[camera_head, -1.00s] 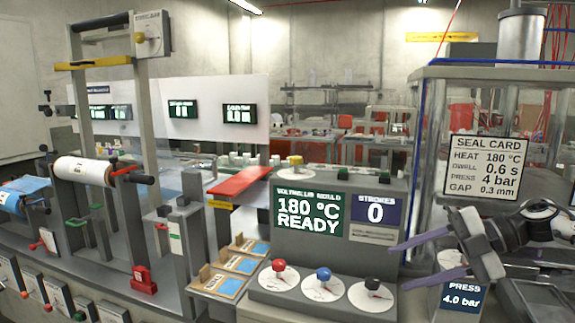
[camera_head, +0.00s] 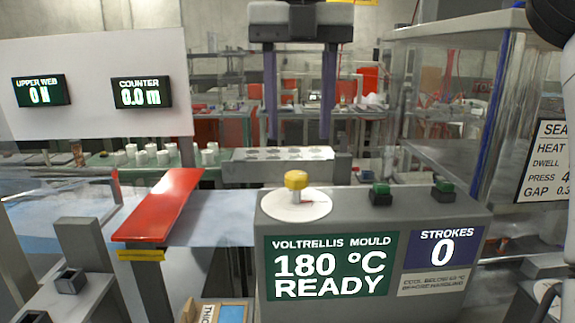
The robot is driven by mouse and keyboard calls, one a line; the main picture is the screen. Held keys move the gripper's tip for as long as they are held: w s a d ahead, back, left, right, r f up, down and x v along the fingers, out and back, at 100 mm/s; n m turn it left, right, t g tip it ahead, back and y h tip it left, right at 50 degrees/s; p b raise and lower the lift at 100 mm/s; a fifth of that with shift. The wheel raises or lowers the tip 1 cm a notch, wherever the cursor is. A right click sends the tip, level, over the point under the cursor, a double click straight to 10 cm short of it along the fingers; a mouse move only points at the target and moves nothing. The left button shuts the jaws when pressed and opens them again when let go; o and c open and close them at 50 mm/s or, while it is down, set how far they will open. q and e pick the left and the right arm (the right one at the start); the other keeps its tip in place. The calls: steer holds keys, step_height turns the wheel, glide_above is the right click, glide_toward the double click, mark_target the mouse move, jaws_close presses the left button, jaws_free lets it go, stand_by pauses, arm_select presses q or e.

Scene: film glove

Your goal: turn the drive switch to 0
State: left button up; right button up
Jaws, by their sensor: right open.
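A yellow knob (camera_head: 296,181) stands on a round white dial on top of the grey console. My left gripper is out of view.
Two green buttons (camera_head: 381,189) (camera_head: 445,186) sit right of the knob. The console (camera_head: 262,275) shows "180 °C READY" and a "STROKES 0" display (camera_head: 440,248). A red slanted plate (camera_head: 160,205) is at left. A clear-walled frame with a seal card (camera_head: 548,160) stands at right.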

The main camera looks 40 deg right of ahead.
mark_target(297, 174)
step_height(297, 174, down, 6)
steer(key=shift+f+b, duration=0.1)
steer(key=shift+b, duration=0.5)
steer(key=shift+w+f, duration=0.1)
steer(key=shift+f, duration=0.4)
steer(key=c, duration=1.1)
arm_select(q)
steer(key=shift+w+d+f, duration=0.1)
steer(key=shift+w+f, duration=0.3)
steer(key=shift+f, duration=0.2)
arm_select(e)
steer(key=shift+o, duration=0.3)
